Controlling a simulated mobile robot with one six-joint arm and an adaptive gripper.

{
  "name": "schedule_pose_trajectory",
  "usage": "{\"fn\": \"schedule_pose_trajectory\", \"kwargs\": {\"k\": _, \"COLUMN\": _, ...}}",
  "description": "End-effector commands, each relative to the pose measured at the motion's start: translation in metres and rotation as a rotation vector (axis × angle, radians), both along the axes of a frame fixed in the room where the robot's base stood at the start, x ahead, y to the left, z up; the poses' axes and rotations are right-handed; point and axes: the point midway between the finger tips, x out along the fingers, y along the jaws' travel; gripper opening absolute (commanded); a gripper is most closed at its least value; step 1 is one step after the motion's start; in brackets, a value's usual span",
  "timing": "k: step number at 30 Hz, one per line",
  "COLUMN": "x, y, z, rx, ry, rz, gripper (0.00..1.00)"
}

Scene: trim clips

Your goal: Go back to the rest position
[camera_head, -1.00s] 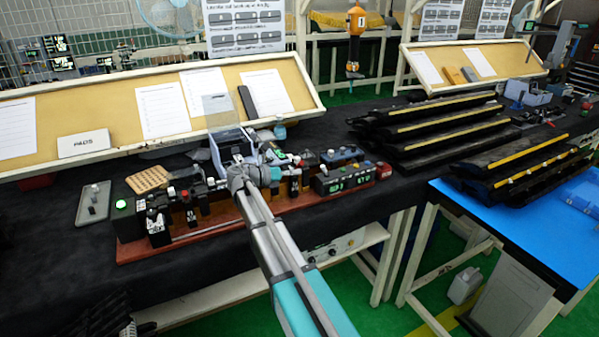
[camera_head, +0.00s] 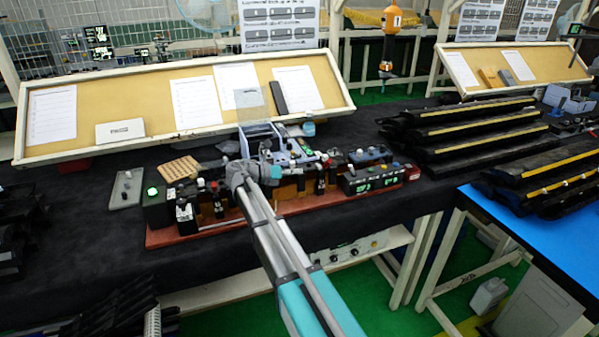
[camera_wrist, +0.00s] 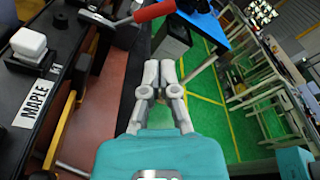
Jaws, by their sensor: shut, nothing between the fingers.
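My gripper (camera_wrist: 162,75) is shut in the wrist view, its two grey fingers together with nothing between them. In the wrist view it hangs beside a black fixture block (camera_wrist: 52,45) that carries a white button, a "MAPLE" label and a red-handled clamp (camera_wrist: 148,13). In the head view my grey and teal arm reaches up from the bottom to the fixture on the reddish-brown base board (camera_head: 190,232). The fingertips are hard to make out there, against the fixture parts.
Dark trim racks (camera_head: 470,127) stand to the right on the black-covered bench (camera_head: 90,235). A blue-topped table (camera_head: 520,238) stands at the right. A tilted tan board (camera_head: 150,85) with papers lies behind the fixture. Green floor shows below the bench.

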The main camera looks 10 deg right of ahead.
Motion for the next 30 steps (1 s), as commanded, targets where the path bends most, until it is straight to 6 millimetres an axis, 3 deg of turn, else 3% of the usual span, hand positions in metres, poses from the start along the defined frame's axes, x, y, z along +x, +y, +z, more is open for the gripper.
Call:
{"fn": "schedule_pose_trajectory", "kwargs": {"k": 11, "x": -0.015, "y": -0.009, "z": -0.011, "rx": 0.066, "ry": -0.082, "rz": -0.016, "gripper": 0.0}}
{"fn": "schedule_pose_trajectory", "kwargs": {"k": 20, "x": -0.062, "y": -0.027, "z": -0.049, "rx": 0.303, "ry": -0.386, "rz": -0.126, "gripper": 0.0}}
{"fn": "schedule_pose_trajectory", "kwargs": {"k": 30, "x": -0.124, "y": -0.032, "z": -0.095, "rx": 0.59, "ry": -0.791, "rz": -0.405, "gripper": 0.0}}
